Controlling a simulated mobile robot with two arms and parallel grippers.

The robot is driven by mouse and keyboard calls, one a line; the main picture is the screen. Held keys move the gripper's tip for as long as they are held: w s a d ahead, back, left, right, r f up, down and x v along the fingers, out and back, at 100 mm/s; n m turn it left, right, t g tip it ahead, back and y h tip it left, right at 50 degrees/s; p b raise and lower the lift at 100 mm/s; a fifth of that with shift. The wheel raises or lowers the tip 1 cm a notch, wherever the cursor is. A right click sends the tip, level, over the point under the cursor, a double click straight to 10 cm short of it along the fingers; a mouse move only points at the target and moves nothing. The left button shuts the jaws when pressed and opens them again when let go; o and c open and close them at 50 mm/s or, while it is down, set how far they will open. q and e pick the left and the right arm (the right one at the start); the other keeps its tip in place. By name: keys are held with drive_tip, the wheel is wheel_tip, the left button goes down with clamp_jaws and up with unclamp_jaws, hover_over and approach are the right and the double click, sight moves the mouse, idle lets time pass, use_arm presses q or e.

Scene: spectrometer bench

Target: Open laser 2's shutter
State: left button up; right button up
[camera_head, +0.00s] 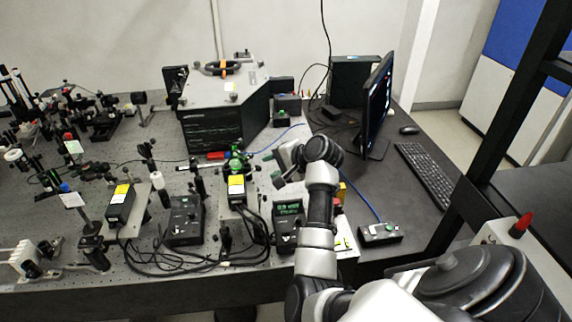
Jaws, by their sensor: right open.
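Two black laser heads with yellow labels stand on the bench: one at the left (120,207) and one near the middle (236,192). I cannot read which is laser 2, and no shutter can be made out clearly. A black control box (184,222) stands beside the left head, and another with a lit green display (288,212) stands beside the middle head. My right gripper (280,172) is open and appears empty, to the right of the middle head in the picture; its fingers are small and partly hidden by my wrist. My left gripper is out of view.
A large dark-sided enclosure (225,130) stands behind the middle head. Cables (160,259) loop along the front edge. Optics mounts crowd the left side. A monitor (378,105), keyboard (428,169) and small black box with a green button (380,233) are at the right.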

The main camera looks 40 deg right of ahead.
drive_tip(key=v, duration=0.6)
drive_tip(key=shift+b, duration=0.4)
drive_tip(key=shift+f, duration=0.1)
